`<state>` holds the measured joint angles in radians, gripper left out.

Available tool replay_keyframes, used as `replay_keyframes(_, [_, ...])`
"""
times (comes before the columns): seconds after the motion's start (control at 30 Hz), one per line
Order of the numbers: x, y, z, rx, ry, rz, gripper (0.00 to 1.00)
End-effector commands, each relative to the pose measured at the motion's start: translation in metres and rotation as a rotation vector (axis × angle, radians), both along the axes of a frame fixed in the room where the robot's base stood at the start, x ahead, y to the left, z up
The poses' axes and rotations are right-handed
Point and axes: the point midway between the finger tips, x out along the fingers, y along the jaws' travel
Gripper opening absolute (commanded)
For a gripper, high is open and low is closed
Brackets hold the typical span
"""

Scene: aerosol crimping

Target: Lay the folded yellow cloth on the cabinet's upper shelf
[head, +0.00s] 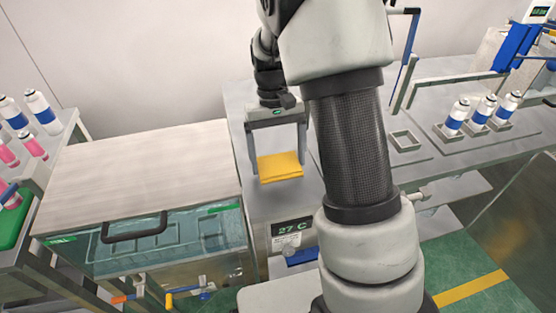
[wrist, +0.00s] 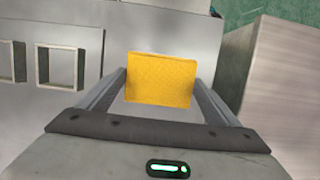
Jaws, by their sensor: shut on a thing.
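The folded yellow cloth (head: 279,167) is between the fingers of my gripper (head: 280,160) in the head view. It also shows as a flat yellow rectangle (wrist: 161,80) in the wrist view, at the far end of the two fingers. My gripper is shut on the cloth, over the grey bench top (head: 236,100). I cannot tell whether the cloth touches the surface. I cannot make out which part in view is the cabinet's upper shelf; my arm hides part of the scene.
A water bath with a black-handled lid (head: 134,228) stands left of the bench. A 27 C display (head: 290,227) is on the bench front. White cans with blue bands (head: 482,110) stand in holders at right. Empty square holders (head: 405,141) sit nearer. Bottles stand at far left.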

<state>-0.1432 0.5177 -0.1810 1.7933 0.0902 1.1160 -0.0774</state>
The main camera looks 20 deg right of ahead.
Motion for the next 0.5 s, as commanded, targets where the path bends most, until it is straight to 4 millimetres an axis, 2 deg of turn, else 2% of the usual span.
replay_keyframes(0.4, [0.0001,0.0001,-0.0085,0.0,0.0,0.0,0.64])
replay_keyframes(0.43, [0.0002,0.0001,-0.0075,0.0,-0.001,0.0,0.9])
replay_keyframes(0.5, [0.0001,0.0001,-0.0073,0.0,-0.001,0.0,1.0])
